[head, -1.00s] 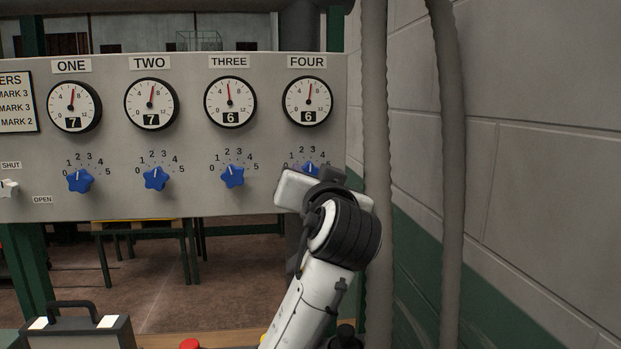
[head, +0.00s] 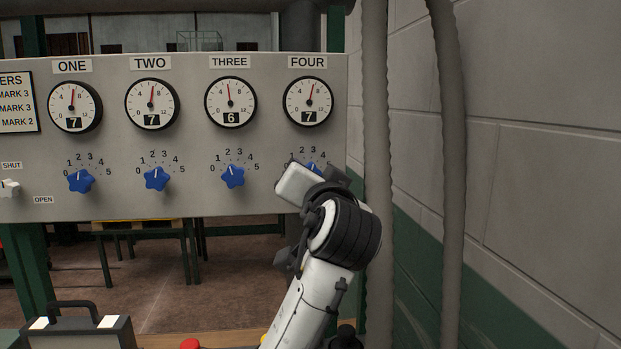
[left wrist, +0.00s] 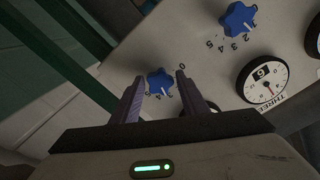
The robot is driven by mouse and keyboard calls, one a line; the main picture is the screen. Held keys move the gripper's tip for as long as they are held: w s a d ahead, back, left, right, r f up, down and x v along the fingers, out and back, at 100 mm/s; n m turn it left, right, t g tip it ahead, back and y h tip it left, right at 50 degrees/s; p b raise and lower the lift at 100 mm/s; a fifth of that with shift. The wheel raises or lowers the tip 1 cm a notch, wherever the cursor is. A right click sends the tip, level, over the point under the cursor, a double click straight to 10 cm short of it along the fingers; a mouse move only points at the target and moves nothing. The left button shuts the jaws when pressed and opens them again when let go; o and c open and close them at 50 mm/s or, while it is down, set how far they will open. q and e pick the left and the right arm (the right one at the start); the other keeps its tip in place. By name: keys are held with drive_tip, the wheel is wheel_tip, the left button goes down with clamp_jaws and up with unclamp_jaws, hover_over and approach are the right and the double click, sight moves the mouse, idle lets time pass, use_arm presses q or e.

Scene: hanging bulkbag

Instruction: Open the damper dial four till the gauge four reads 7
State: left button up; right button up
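Gauge four (head: 308,102) reads 7 in its window in the head view. Dial four (head: 314,168) is a blue star-shaped knob, mostly hidden behind my left gripper (head: 312,180); its pointer setting is not clear. In the left wrist view, dial four (left wrist: 160,81) lies between the two fingertips of my left gripper (left wrist: 160,77), with a narrow gap showing on each side. The fingers straddle the knob and look open. My right gripper is in neither view.
Dial three (head: 232,177) is left of dial four, under gauge three (head: 230,102), which reads 6. Gauges one (head: 74,106) and two (head: 151,104) read 7. Thick grey hoses (head: 376,150) hang just right of the panel, before a block wall (head: 540,130).

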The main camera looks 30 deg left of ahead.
use_arm(q)
drive_tip(key=shift+o, duration=0.8)
drive_tip(key=b+v, duration=0.2)
drive_tip(key=v, duration=0.8)
drive_tip(key=shift+s+d, duration=0.1)
drive_tip(key=shift+f, duration=0.1)
